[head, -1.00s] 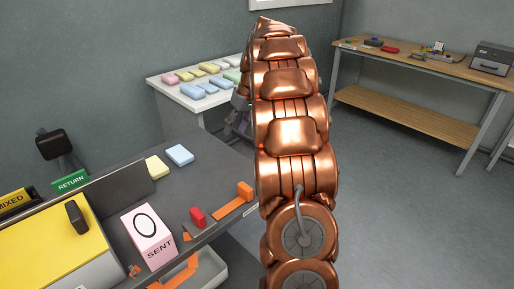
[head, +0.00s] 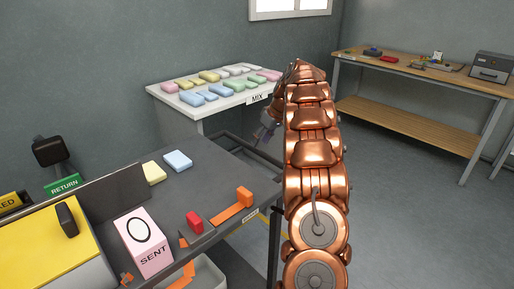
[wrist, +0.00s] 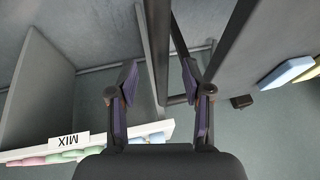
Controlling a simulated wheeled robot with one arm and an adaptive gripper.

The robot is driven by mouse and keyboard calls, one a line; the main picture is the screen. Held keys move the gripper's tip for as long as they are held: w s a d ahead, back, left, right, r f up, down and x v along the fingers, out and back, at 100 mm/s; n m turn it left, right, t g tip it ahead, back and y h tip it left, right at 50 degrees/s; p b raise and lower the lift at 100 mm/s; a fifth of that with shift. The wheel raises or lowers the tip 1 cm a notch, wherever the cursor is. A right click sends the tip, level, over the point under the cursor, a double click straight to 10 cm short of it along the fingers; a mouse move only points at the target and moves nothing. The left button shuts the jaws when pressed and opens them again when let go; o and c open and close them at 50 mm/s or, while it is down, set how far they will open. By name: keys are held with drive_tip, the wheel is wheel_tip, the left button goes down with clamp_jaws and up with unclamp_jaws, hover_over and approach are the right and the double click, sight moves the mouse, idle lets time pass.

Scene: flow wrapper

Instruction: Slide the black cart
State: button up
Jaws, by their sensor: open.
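No thing is plainly marked as the black cart. A black bar frame (head: 246,149) stands out from the far right end of a dark grey table-like top (head: 205,170), and I cannot tell whether it belongs to the cart. My gripper (head: 266,132) is beside this frame, partly hidden by my copper arm. In the wrist view my gripper (wrist: 161,66) is open, its two purple fingers apart. A dark bar (wrist: 154,50) runs between the fingertips in the picture. I cannot tell whether either finger touches it.
A white table (head: 185,112) marked MIX holds several pastel blocks behind the frame. On the dark top are a pink SENT box (head: 152,258), a red block (head: 194,222), an orange strip (head: 232,211) and pale blocks. A wooden bench (head: 430,70) stands right; floor before it is clear.

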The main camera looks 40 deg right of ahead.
drive_tip(key=shift+x, duration=1.9)
drive_tip(key=shift+c, duration=0.2)
clamp_jaws()
